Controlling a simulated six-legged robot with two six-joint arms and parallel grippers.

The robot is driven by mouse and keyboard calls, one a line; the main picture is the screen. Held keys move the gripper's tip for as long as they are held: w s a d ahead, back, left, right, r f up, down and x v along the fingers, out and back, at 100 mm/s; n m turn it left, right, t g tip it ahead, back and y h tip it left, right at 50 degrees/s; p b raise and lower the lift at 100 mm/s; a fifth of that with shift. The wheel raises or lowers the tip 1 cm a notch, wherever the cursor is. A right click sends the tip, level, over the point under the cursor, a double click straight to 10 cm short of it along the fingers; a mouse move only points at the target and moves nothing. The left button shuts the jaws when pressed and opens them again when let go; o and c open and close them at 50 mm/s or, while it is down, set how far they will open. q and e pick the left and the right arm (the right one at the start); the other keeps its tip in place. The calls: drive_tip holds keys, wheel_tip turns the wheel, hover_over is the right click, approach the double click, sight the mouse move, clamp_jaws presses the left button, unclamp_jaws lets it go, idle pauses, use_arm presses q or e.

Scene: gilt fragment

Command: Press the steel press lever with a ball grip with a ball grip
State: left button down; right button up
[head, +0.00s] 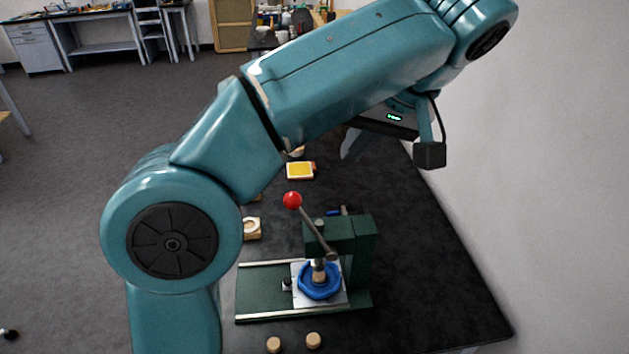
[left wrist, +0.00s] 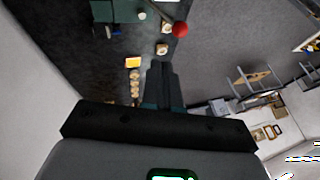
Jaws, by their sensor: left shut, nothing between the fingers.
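The steel press lever (head: 314,229) rises tilted up and to the left from the green press and ends in a red ball grip (head: 292,200). The green press (head: 355,245) stands on its base on the dark table, with a blue part (head: 320,282) under its spindle. My left gripper (head: 352,145) is beyond and above the lever, apart from it, and partly hidden by my own arm. In the left wrist view its fingers (left wrist: 163,85) are together and empty. The red ball also shows in the left wrist view (left wrist: 180,29), past the fingertips. My right gripper is out of view.
Two small wooden pieces (head: 313,340) lie in front of the press. A wooden block (head: 251,228) sits left of it, and a yellow-topped item (head: 300,171) lies behind it. A white wall (head: 540,150) runs along the right. The table right of the press is clear.

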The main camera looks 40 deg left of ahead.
use_arm(q)
drive_tip(key=s+b+x, duration=0.2)
drive_tip(key=x, duration=1)
drive_tip(key=shift+s+a+f, duration=0.15)
drive_tip(key=shift+a+f, duration=0.05)
drive_tip(key=shift+a, duration=0.3)
drive_tip(key=shift+a, duration=0.1)
